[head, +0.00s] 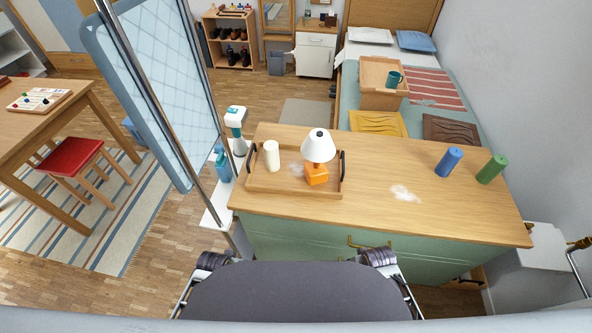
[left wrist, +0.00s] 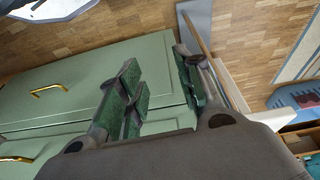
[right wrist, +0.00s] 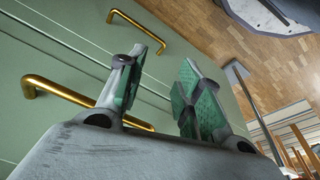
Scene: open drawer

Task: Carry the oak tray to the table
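The oak tray (head: 262,184) lies flat on the left part of a green dresser's wooden top, with a dark handle at each end. A cream cylinder (head: 271,155) and an orange lamp with a white shade (head: 318,147) stand upright in it. A wooden table (head: 27,127) stands at the far left. My left gripper (left wrist: 158,92) is open and empty in the left wrist view, beside the green drawer fronts. My right gripper (right wrist: 160,85) is open and empty near the brass drawer handles. The fingers of both are out of the head view.
The dresser top (head: 370,170) also holds a blue cylinder (head: 449,161), a green cylinder (head: 491,169) and a whitish patch (head: 404,193). A tall blue-paned screen (head: 157,84) stands between dresser and table. A red stool (head: 71,156) is beside the table on a striped rug (head: 100,235).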

